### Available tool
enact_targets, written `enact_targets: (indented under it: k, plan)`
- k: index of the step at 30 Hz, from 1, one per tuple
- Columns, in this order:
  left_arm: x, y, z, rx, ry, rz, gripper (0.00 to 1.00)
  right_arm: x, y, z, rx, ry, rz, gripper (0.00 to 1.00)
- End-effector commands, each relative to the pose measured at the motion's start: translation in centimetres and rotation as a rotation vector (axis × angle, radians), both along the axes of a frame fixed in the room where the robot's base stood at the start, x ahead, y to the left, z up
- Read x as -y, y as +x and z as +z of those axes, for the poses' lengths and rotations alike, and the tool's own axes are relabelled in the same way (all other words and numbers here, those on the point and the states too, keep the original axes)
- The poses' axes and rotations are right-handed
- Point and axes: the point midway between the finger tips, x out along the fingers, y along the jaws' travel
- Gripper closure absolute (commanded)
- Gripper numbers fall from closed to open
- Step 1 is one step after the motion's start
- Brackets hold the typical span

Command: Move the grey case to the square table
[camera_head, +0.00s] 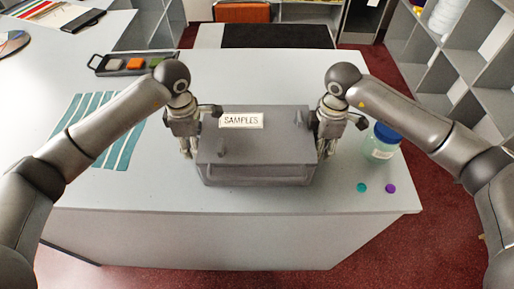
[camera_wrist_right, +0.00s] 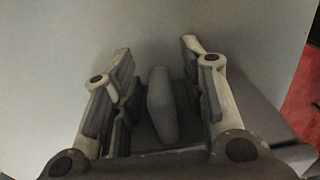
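The grey case (camera_head: 258,150), with a white label reading SAMPLES (camera_head: 241,121), sits flat on the light grey counter (camera_head: 362,170) near its front edge. My left gripper (camera_head: 188,148) points down at the case's left end; from this angle I cannot tell whether it is open or shut. My right gripper (camera_head: 325,148) points down at the case's right end. In the right wrist view its fingers (camera_wrist_right: 160,88) stand apart on both sides of a grey handle (camera_wrist_right: 163,108), with gaps visible. I cannot clearly identify the square table.
A jar with a blue lid (camera_head: 383,143) stands right of my right gripper; teal (camera_head: 362,188) and purple (camera_head: 390,188) discs lie before it. Teal strips (camera_head: 122,150) and a dark tray (camera_head: 133,64) lie left. A dark-topped surface (camera_head: 277,36) is behind, grey shelves (camera_head: 468,62) right.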

Motion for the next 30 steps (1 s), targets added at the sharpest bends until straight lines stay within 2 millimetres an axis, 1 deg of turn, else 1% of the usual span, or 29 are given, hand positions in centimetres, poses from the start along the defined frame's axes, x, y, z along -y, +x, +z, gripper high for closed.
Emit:
enact_targets:
  k: [6, 15, 30]
  plan:
    - [0.02, 0.00, 0.00, 0.000, 0.000, 0.000, 0.61, -0.01, -0.01, -0.01, 0.000, 0.000, 0.000, 0.61]
    - [0.02, 0.00, 0.03, 0.000, 0.000, 0.000, 0.99, 0.00, -0.01, 0.02, -0.001, 0.000, 0.000, 0.99]
    - [0.02, 0.02, 0.05, 0.000, 0.000, 0.000, 1.00, 0.00, 0.01, 0.06, 0.000, 0.000, 0.000, 1.00]
